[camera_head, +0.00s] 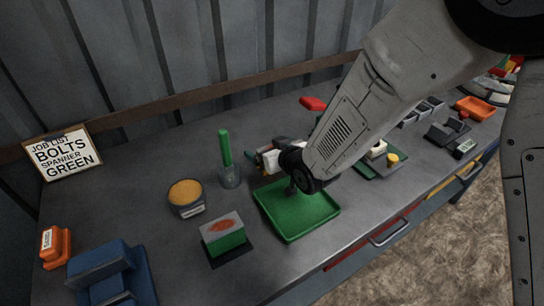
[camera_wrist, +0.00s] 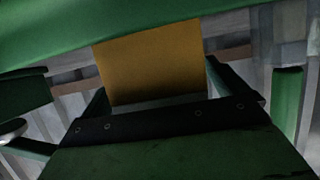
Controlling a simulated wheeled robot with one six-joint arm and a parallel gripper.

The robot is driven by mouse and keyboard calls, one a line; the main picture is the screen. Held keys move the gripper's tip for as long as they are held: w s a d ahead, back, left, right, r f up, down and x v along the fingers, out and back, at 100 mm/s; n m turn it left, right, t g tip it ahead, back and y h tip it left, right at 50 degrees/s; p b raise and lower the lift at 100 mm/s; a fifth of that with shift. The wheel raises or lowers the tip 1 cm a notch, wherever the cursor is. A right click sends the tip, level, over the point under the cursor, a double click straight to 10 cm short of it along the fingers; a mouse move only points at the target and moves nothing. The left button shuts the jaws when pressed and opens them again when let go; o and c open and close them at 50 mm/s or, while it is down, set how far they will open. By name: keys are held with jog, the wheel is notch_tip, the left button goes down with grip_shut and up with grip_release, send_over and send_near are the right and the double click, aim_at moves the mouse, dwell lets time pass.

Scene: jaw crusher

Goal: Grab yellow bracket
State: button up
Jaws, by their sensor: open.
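A flat yellow-orange plate (camera_wrist: 152,62), which looks like the yellow bracket, fills the upper middle of the wrist view. Its lower edge is just above a dark bar with several screws. Dark green parts frame it above, below and at both sides. I cannot tell whether any gripper part touches it. A small yellow piece (camera_head: 392,158) lies on a green base right of my arm.
The bench holds a grey cup of yellow grains (camera_head: 186,196), a green-handled tool in a holder (camera_head: 227,160), a green block (camera_head: 223,235), blue blocks (camera_head: 112,275) and an orange holder (camera_head: 55,246). An orange tray (camera_head: 474,107) is at the right.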

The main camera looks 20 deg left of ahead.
jog(key=c, duration=1.5)
jog(key=shift+r, duration=0.1)
jog(key=shift+r, duration=0.1)
